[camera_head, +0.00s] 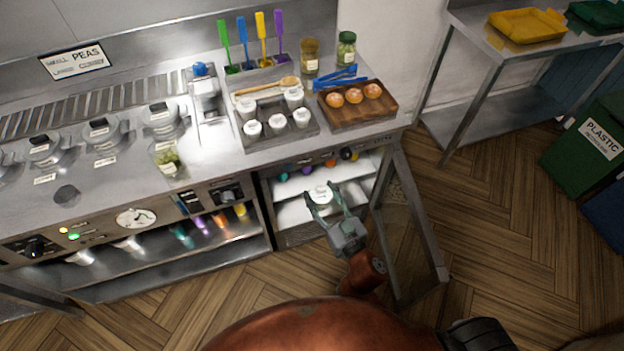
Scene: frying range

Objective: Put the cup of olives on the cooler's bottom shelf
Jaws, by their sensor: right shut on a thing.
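The cooler (290,238) stands open under the counter, its door (407,225) swung out to the right. My right gripper (328,203) is at the cooler's opening, its two fingers around a small white-topped cup (320,192). I take this to be the cup of olives, but its contents and label are too small to read. From this angle I cannot tell whether the cup touches the bottom shelf (290,213) or hangs above it. Bottles with coloured caps (331,163) lie or stand on the upper level behind. My left gripper is not in view.
A clear cup with green contents (168,160) stands on the counter. A tray of white cups (270,138) and a wooden tray of buns (327,110) sit above the cooler. The open door stands close to the right of my arm; floor beyond is free.

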